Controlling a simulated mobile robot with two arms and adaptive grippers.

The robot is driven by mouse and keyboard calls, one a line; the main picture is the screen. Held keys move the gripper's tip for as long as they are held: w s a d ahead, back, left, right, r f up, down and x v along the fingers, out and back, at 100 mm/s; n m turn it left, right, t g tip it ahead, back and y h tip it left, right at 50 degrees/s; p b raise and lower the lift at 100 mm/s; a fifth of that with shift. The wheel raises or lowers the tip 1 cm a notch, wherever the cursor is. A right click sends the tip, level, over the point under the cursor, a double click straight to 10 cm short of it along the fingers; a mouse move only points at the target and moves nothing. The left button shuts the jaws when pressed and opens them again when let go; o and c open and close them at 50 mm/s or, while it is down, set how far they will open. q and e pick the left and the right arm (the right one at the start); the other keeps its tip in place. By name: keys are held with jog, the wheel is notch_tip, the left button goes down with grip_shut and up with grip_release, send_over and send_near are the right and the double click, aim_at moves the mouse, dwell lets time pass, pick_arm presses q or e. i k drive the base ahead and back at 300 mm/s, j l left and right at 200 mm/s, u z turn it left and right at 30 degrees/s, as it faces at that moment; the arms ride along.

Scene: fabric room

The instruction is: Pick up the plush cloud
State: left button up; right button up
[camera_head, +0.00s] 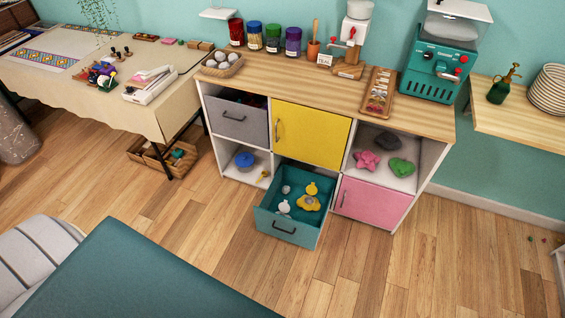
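A dark grey plush (387,140), which may be the plush cloud, lies at the back of the open upper right compartment (405,181) of a low cabinet. Its exact outline is too small to be sure of. A pink star plush (367,160) and a green heart plush (401,167) lie in front of it in the same compartment. Neither of my grippers is in view.
A teal drawer (286,229) stands pulled out below the yellow door (308,135), holding a yellow object (308,203) and small pale ones. A pink door (370,200) is shut. A teal surface (150,275) fills the lower left foreground.

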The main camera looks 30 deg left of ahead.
aim_at(308, 202)
jog(key=u, duration=0.75)
jog(key=i+z, duration=0.1)
jog(key=i, duration=0.4)
